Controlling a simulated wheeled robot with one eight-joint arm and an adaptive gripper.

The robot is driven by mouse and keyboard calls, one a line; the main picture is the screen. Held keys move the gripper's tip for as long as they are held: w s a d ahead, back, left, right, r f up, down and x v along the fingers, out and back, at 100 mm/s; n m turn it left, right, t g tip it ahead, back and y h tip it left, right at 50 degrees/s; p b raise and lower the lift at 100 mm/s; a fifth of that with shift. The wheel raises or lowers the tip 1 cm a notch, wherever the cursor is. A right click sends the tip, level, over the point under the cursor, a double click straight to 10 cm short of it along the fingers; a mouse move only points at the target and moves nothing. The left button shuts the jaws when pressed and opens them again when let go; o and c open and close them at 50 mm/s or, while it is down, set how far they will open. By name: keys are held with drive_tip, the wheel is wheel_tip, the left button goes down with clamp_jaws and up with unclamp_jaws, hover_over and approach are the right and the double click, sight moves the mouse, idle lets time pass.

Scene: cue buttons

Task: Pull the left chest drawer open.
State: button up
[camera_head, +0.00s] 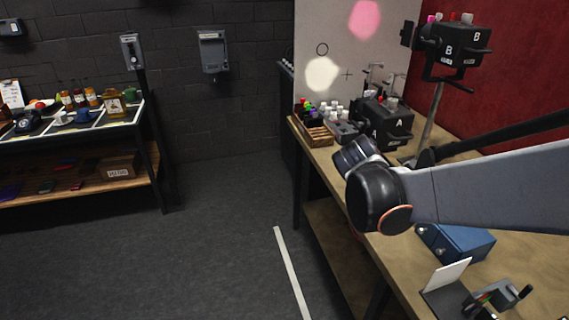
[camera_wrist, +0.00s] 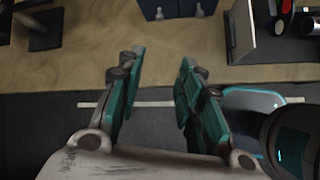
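The long wooden table (camera_head: 522,262) bears a blue box (camera_head: 455,243), a white card (camera_head: 447,275), black device A (camera_head: 390,125) and a wooden rack (camera_head: 312,132). Black device B (camera_head: 455,42) stands on a pole. A shelf table (camera_head: 75,133) with jars is at left.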

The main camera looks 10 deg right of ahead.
drive_tip(key=w+d+f+n+b, duration=0.1)
drive_tip(key=d+f, duration=0.3)
drive_tip(key=w+d+f+n+h+b, duration=0.1)
drive_tip(key=d+f+b, duration=0.1)
drive_tip(key=d+f, duration=0.2)
drive_tip(key=w+d+f+n+g+h+b, duration=0.1)
drive_tip(key=d+f, duration=0.3)
drive_tip(key=shift+w+d+n+b, duration=0.2)
drive_tip(key=shift+w+n+b, duration=0.1)
drive_tip(key=shift+w+b, duration=0.05)
drive_tip(key=shift+c, duration=0.6)
clamp_jaws()
